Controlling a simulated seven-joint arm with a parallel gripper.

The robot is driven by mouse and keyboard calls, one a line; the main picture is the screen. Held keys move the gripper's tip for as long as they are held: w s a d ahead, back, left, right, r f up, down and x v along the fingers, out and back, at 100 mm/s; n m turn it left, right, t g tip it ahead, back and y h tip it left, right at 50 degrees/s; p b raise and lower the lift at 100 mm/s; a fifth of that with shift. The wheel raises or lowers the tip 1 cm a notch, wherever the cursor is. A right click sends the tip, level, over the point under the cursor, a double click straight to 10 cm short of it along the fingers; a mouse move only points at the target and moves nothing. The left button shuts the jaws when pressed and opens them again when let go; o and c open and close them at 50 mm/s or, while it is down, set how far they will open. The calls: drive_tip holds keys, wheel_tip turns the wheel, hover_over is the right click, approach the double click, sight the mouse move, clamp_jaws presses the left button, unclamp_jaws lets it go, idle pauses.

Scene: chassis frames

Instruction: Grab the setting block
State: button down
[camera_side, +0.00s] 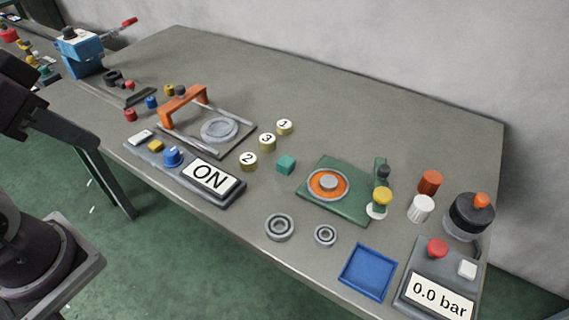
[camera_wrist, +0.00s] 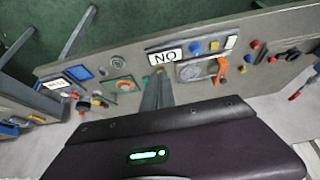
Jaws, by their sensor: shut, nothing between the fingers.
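A small teal cube (camera_side: 286,164), which looks like the setting block, sits on the grey table between the numbered brass pieces and the green plate. My gripper is outside the side view, where only parts of my arm show at the left edge.
Near the cube are numbered brass pieces (camera_side: 267,141), the green plate with an orange ring (camera_side: 350,206), two bearing rings (camera_side: 280,227) and the ON panel (camera_side: 211,178). An orange-handled frame (camera_side: 235,142) stands to the left. A blue tray (camera_side: 368,272) lies at the front right.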

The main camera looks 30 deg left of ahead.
sight(284, 160)
drive_tip(key=c, duration=0.9)
unclamp_jaws()
drive_tip(key=w+d+f+n+g+h, duration=0.3)
drive_tip(key=w+n, duration=0.1)
drive_tip(key=w, duration=0.6)
drive_tip(key=w+d+f+n+g+h, duration=0.2)
drive_tip(key=w+n+g+h, duration=0.15)
drive_tip(key=w, duration=0.65)
drive_tip(key=w+f+n+h, duration=0.2)
drive_tip(key=w+f+n, duration=0.1)
drive_tip(key=f, duration=0.3)
drive_tip(key=w+f+n+h, duration=0.2)
drive_tip(key=w+f+n, duration=0.2)
drive_tip(key=w+f, duration=0.2)
drive_tip(key=w+a+f+n+t+h, duration=0.1)
drive_tip(key=w+f+n+h, duration=0.2)
drive_tip(key=f, duration=0.5)
drive_tip(key=shift+w, duration=0.65)
drive_tip(key=shift+n, duration=0.25)
drive_tip(key=x, duration=0.7)
